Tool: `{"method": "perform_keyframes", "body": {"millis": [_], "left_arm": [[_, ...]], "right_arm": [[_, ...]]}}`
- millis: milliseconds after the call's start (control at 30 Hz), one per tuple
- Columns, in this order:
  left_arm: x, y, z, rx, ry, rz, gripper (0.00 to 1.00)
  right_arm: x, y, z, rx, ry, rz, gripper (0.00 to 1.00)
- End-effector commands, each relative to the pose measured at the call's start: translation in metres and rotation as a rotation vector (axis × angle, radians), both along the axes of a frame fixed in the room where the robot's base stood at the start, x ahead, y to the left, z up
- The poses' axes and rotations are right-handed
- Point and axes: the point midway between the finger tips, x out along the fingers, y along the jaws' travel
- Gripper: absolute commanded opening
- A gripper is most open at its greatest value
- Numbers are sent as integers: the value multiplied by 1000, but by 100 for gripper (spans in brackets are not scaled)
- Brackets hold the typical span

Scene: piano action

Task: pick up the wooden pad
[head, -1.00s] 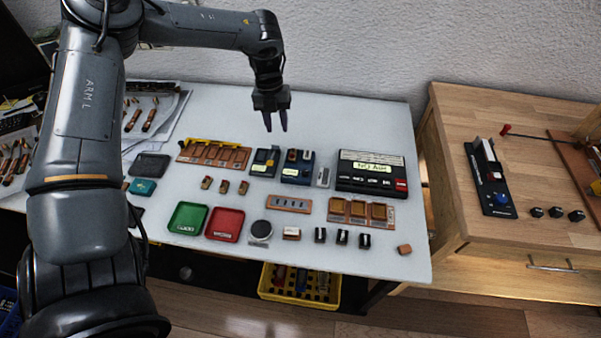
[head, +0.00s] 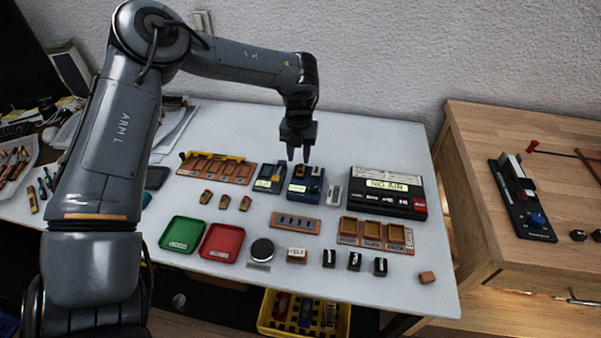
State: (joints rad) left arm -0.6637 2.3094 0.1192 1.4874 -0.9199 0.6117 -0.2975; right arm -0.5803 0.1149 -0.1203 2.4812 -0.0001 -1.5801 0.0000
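Several small wooden pieces could be the wooden pad, and I cannot tell which. A plain brown block (head: 427,277) lies alone near the table's front right. A wooden block with a pale label (head: 297,255) sits at front centre. Small wooden pieces with dark red tops (head: 224,202) stand in a row left of centre. My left gripper (head: 298,155) points down with its fingers apart and nothing between them. It is above the back of the table, over the blue device (head: 305,186) in the picture. My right gripper is out of view.
The pale table (head: 370,140) also bears a green tray (head: 182,234), a red tray (head: 221,242), a round black-topped item (head: 262,250), a black "NO AIR" box (head: 388,192) and wooden racks (head: 377,234). A wooden cabinet (head: 520,130) stands at right. The table's back strip is clear.

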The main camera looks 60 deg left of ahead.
Motion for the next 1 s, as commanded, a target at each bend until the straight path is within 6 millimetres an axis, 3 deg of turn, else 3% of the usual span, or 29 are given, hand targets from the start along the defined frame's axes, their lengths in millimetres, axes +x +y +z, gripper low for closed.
{"method": "perform_keyframes", "body": {"millis": [433,733,1000], "left_arm": [[5,2,-48,1,1,0,36],[5,2,-51,0,-1,0,36],[5,2,-51,1,-1,1,0]], "right_arm": [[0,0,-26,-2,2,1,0],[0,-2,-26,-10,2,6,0],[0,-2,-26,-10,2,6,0]]}}
